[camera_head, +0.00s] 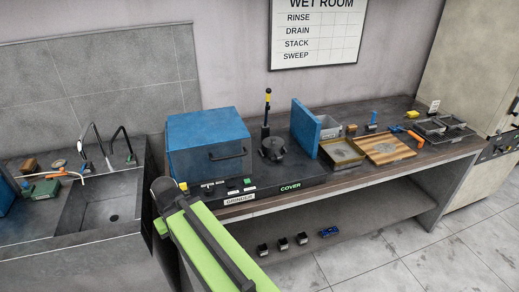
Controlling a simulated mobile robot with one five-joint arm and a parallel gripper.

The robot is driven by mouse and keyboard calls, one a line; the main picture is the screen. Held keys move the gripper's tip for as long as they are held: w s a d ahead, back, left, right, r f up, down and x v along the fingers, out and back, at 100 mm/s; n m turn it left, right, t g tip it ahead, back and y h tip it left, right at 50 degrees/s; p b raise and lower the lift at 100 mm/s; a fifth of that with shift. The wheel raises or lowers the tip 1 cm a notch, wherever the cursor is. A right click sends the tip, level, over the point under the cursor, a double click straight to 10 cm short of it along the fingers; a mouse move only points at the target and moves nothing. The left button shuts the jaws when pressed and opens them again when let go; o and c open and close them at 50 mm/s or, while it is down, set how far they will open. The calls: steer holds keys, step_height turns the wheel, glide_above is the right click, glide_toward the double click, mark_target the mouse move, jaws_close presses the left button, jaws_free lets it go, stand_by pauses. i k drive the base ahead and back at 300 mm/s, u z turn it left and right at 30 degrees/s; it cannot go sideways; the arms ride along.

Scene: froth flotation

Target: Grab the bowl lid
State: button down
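A dark round piece with a raised top (272,149), likely the bowl lid, sits on the black base of the grinder, just right of the big blue box. I cannot tell whether it is a lid alone or a lid on a bowl. My green and black arm reaches up from the bottom of the picture, in front of the bench and left of the round piece. I cannot make out my gripper or its fingers in this view.
The blue box (208,145) and an upright blue panel (305,128) flank the round piece. Trays (343,152) and small tools lie to the right on the bench. A sink (105,205) is at left. Small dark blocks (282,243) sit on the lower shelf. Floor is clear at lower right.

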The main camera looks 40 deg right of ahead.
mark_target(270, 143)
steer(key=z, duration=0.9)
